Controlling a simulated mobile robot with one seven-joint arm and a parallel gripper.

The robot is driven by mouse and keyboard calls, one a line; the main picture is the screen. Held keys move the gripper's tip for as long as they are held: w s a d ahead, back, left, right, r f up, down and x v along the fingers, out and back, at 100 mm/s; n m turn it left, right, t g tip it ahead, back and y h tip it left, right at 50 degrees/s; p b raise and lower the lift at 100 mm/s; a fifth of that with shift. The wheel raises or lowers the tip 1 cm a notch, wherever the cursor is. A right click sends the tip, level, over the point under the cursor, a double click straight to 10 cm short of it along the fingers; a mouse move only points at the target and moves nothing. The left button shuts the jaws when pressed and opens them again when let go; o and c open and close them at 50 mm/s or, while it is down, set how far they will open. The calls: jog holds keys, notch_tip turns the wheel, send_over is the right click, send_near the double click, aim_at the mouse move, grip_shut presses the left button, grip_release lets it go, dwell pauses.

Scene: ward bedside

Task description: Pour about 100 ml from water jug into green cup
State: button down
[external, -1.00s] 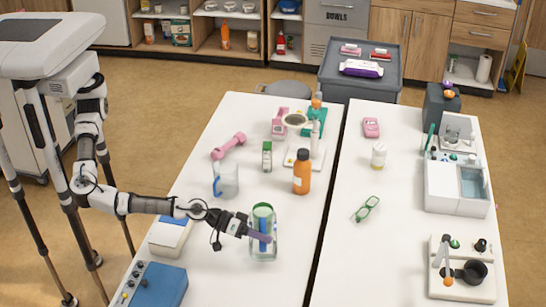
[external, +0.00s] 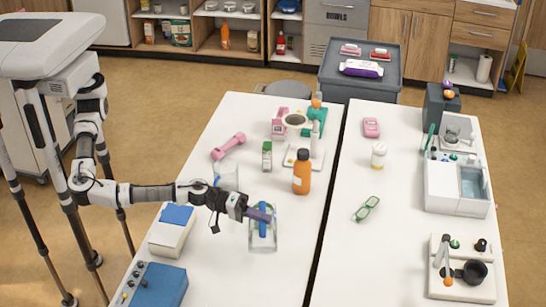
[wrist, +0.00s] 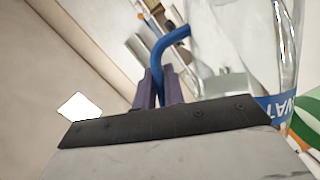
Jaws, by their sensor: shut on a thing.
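My gripper (external: 258,213) is shut on the blue handle (wrist: 172,42) of a clear jug (external: 265,240). In the wrist view, the purple fingers (wrist: 160,88) close around the handle. The jug's clear wall (wrist: 255,45) and a blue label with partly visible white letters (wrist: 283,107) show at the right. The jug is at the near part of the left table; I cannot tell its exact height above it. I cannot clearly make out a green cup. A green patch (wrist: 309,118) shows at the wrist view's right edge; I cannot tell what it belongs to.
Another clear vessel (external: 226,174) stands just behind my forearm. An orange bottle (external: 302,172), a small green-and-white carton (external: 267,156) and a pink dumbbell (external: 229,146) stand or lie farther back. A blue device (external: 157,284) is at the near left.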

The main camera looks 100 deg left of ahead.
aim_at(262, 201)
jog(key=shift+s+a+r+n, duration=0.1)
jog(key=shift+a+r+n, duration=0.2)
jog(key=shift+r, duration=0.1)
jog(key=shift+a+r, duration=0.2)
jog(key=shift+s+a+r+n+t, duration=0.25)
jog(key=shift+a+r+n+t, duration=0.2)
jog(key=shift+a, duration=0.3)
jog(key=shift+s+a+r+n+h+b, duration=0.1)
jog(key=shift+a+r+n+h+b, duration=0.2)
jog(key=shift+a, duration=0.2)
jog(key=shift+s+a+r+n+h+b, duration=0.1)
jog(key=shift+a+r+n, duration=0.05)
jog(key=shift+a+n, duration=0.25)
dwell(1.4)
jog(key=d+f, duration=0.1)
jog(key=d+m, duration=0.1)
jog(key=w+d+f+m, duration=0.1)
jog(key=d, duration=0.1)
jog(key=shift+f+m+g+y+p, duration=0.25)
jog(key=shift+f+g+y+p, duration=0.05)
jog(key=shift+g+p, duration=0.1)
jog(key=shift+w+d+f+m+g+y, duration=0.1)
jog(key=shift+d+f+m+g+y, duration=0.05)
jog(key=shift+d+f+m, duration=0.4)
jog(key=shift+w+d+f+m+g+y, duration=0.15)
jog(key=shift+d+f+m, duration=0.2)
jog(key=shift+f, duration=0.25)
dwell(0.7)
